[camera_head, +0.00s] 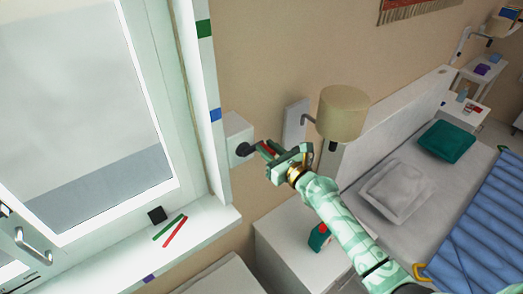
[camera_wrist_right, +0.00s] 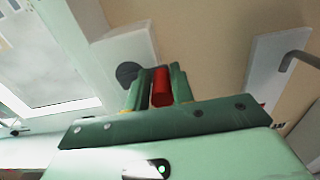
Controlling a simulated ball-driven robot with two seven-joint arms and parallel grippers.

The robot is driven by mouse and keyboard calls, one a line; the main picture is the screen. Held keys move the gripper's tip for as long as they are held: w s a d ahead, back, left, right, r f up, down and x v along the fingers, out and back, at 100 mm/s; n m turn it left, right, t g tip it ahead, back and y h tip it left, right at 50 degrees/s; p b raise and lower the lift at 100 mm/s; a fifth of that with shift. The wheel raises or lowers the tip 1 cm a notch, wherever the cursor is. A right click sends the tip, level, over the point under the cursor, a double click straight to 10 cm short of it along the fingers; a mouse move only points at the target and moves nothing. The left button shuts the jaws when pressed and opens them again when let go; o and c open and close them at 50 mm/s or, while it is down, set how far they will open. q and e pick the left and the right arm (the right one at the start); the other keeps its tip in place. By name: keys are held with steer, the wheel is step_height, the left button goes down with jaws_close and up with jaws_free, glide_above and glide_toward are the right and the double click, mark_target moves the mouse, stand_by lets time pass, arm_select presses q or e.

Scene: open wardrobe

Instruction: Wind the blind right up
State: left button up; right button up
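A white winder box (camera_head: 238,132) is on the wall just right of the window frame, with a round black hub (camera_head: 244,149) on its face. The box (camera_wrist_right: 125,50) and hub (camera_wrist_right: 127,73) also show in the right wrist view. My right gripper (camera_head: 270,151) is at the hub. In the right wrist view, its green fingers (camera_wrist_right: 160,85) stand close on both sides of a red crank handle (camera_wrist_right: 161,90) and appear shut on it. The window pane (camera_head: 80,100) is grey, darker low down; I cannot tell a blind's edge there. My left gripper is not in view.
A wall lamp (camera_head: 342,113) hangs close to my right wrist. A white cabinet (camera_head: 290,250) stands below my forearm, with a red and green item (camera_head: 319,237) on it. The sill (camera_head: 185,250) holds a black block (camera_head: 157,215) and green and red sticks. A bed stands at right.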

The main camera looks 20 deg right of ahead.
steer(key=shift+a+r+p, duration=0.15)
steer(key=shift+r+p, duration=0.3)
steer(key=shift+p, duration=0.1)
steer(key=shift+c, duration=0.2)
steer(key=shift+s, duration=0.1)
steer(key=shift+c, duration=1.3)
steer(key=shift+a, duration=0.2)
jaws_close()
steer(key=shift+d+f+b, duration=0.35)
steer(key=shift+f+b, duration=0.4)
steer(key=shift+b, duration=0.05)
steer(key=shift+r, duration=0.1)
